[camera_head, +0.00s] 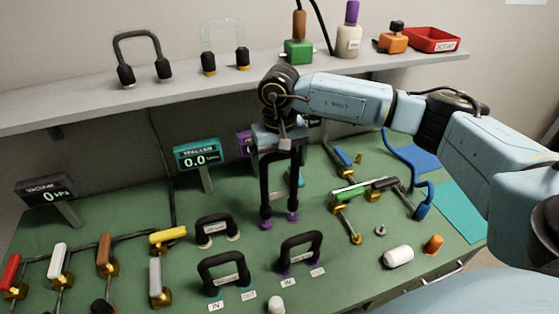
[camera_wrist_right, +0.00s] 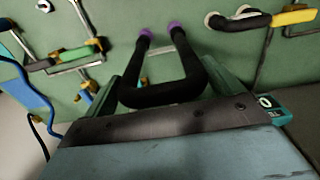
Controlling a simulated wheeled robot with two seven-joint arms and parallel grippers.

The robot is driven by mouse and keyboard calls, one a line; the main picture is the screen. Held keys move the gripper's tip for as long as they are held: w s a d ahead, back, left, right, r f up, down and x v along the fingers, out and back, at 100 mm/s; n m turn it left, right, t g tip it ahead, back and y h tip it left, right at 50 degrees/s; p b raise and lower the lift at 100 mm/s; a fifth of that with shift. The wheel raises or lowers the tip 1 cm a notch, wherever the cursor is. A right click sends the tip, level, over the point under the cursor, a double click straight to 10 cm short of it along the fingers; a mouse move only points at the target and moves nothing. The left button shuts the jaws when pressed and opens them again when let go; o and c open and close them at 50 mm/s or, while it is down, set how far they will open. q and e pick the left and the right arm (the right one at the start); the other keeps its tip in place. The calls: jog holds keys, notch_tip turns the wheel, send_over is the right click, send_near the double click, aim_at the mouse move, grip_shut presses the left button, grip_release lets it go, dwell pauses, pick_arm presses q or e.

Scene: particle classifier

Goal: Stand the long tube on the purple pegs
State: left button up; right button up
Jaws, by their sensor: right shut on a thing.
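The long tube (camera_head: 265,185) is a black upside-down U, upright over the green board. Its two lower ends meet the purple pegs (camera_head: 292,217); I cannot tell how far they are seated. In the right wrist view the tube (camera_wrist_right: 160,96) runs away from me, its ends at the purple pegs (camera_wrist_right: 145,33). My right gripper (camera_head: 280,146) is shut on the tube's top bend from above. It also shows in the right wrist view (camera_wrist_right: 165,105). My left gripper is not in view.
Shorter black tubes (camera_head: 222,268) stand in front, one with purple feet (camera_head: 300,252). Colored valve handles are at the left and right. A teal display (camera_head: 197,152) stands behind left. A shelf (camera_head: 200,88) with a black tube (camera_head: 137,42) and bottles runs above.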

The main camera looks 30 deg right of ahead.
jog(key=shift+b, duration=0.6)
dwell(1.1)
jog(key=shift+f+b, duration=1.6)
jog(key=shift+f, duration=0.2)
jog(key=o, duration=1.1)
jog(key=shift+r, duration=0.1)
jog(key=shift+r, duration=0.1)
notch_tip(320, 180, up, 13)
jog(key=shift+r, duration=0.1)
jog(key=shift+s, duration=0.1)
